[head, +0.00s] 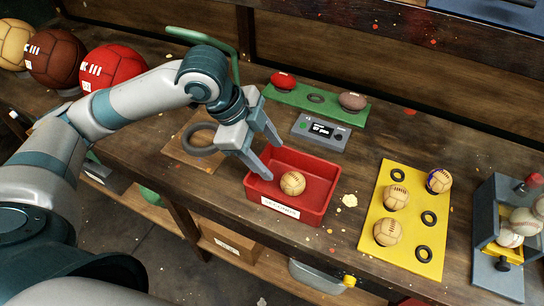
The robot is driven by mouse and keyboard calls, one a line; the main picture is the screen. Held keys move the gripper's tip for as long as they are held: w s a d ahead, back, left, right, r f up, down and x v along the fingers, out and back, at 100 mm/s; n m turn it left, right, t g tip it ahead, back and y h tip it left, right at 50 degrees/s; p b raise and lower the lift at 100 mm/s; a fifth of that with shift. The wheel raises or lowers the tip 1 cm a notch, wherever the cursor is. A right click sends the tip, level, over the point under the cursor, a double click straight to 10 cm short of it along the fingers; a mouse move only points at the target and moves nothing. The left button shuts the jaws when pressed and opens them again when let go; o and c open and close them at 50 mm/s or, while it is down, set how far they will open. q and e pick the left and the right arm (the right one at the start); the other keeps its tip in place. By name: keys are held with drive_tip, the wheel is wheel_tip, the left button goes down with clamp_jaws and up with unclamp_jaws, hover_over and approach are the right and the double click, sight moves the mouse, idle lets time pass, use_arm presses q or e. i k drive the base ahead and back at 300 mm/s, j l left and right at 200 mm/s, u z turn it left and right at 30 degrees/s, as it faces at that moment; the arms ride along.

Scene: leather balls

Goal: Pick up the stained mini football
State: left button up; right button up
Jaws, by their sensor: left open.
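A tan laced mini football (292,183) lies in the red tray (318,216), which has a white label on its front. On the yellow board (375,232) sit several tan mini footballs: one (396,197) at the upper left, one (388,232) at the lower left, and one (439,180) at the upper right with a dark purple-blue stain on its side. My left gripper (273,161) is open and empty at the tray's back left corner, left of the ball there and well left of the stained one. My right gripper is out of view.
Black rings (428,218) lie on the yellow board. A grey device (321,131) and a green board (297,97) with red and brown balls stand behind the tray. A grey-blue stand (500,279) holding balls is at the right. Large balls (56,58) line the back left.

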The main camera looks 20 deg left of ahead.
sight(437, 180)
drive_tip(key=k+l, duration=0.1)
drive_tip(key=l, duration=0.45)
drive_tip(key=k+l, duration=0.1)
drive_tip(key=l, duration=0.45)
drive_tip(key=k+l, duration=0.1)
drive_tip(key=l, duration=0.45)
drive_tip(key=k+l, duration=0.1)
drive_tip(key=l, duration=0.45)
